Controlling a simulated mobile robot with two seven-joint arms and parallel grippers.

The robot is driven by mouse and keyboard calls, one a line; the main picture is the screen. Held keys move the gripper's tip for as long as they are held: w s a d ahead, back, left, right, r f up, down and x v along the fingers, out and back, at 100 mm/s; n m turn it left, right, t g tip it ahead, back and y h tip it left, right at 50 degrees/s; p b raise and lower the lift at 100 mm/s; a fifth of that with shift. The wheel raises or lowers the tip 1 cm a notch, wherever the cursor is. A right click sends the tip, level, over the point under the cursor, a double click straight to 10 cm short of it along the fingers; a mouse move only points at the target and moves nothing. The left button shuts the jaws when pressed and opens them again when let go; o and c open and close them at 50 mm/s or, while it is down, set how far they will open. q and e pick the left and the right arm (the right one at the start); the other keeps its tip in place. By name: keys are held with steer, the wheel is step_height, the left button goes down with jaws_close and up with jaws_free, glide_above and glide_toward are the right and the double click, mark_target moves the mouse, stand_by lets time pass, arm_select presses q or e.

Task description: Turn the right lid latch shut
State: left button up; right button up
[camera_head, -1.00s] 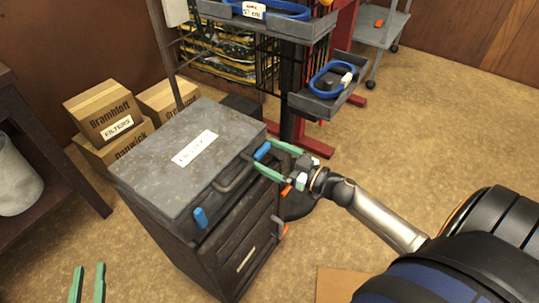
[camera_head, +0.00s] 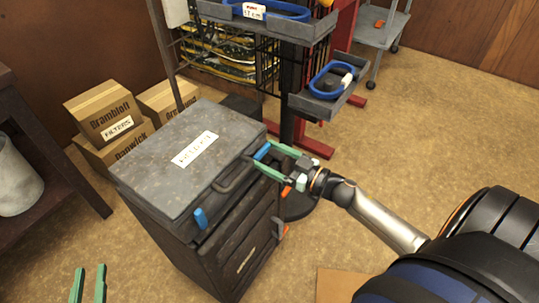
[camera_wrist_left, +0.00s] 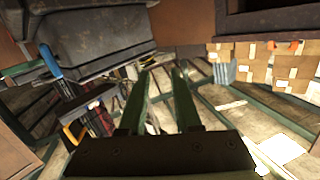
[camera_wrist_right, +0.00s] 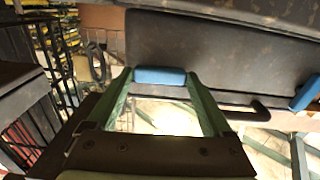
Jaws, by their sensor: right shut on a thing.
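The dark grey box (camera_head: 160,178) stands with its lid closed; a label lies on the lid. The right lid latch, a blue tab (camera_head: 262,151), sits at the right end of the front edge. My right gripper (camera_head: 263,160) is shut on this latch; in the right wrist view the blue latch (camera_wrist_right: 160,76) lies between the two green fingertips. The other blue latch (camera_head: 200,218) hangs at the left end of the front, clear of both grippers. My left gripper (camera_head: 89,272) is open and empty at the lower left, away from the box; its fingers also show in the left wrist view (camera_wrist_left: 163,85).
A lid handle (camera_head: 234,174) projects between the latches. Right behind the box stands a rack with a grey tray (camera_head: 328,98) holding a blue loop. Cardboard boxes (camera_head: 105,105) stand left behind the box.

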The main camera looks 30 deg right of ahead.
steer(key=n+p, duration=0.2)
steer(key=n, duration=0.7)
steer(key=shift+n, duration=0.4)
arm_select(q)
steer(key=s+f+n+g+y, duration=0.15)
steer(key=s+f+g, duration=0.35)
steer(key=f, duration=0.7)
arm_select(e)
steer(key=shift+n, duration=2.6)
arm_select(q)
steer(key=shift+t+h, duration=0.35)
steer(key=shift+t, duration=0.45)
steer(key=shift+w+r+b, duration=0.15)
steer(key=shift+w+r, duration=0.3)
steer(key=shift+r, duration=0.25)
steer(key=shift+w+r+b, duration=0.15)
steer(key=shift+w+r, duration=0.25)
steer(key=shift+r, duration=0.35)
steer(key=shift+w+r+b, duration=0.15)
steer(key=shift+w+r, duration=0.3)
steer(key=shift+r, duration=0.25)
arm_select(e)
steer(key=shift+n, duration=1.4)
arm_select(q)
steer(key=shift+r+m, duration=0.2)
steer(key=shift+m, duration=0.05)
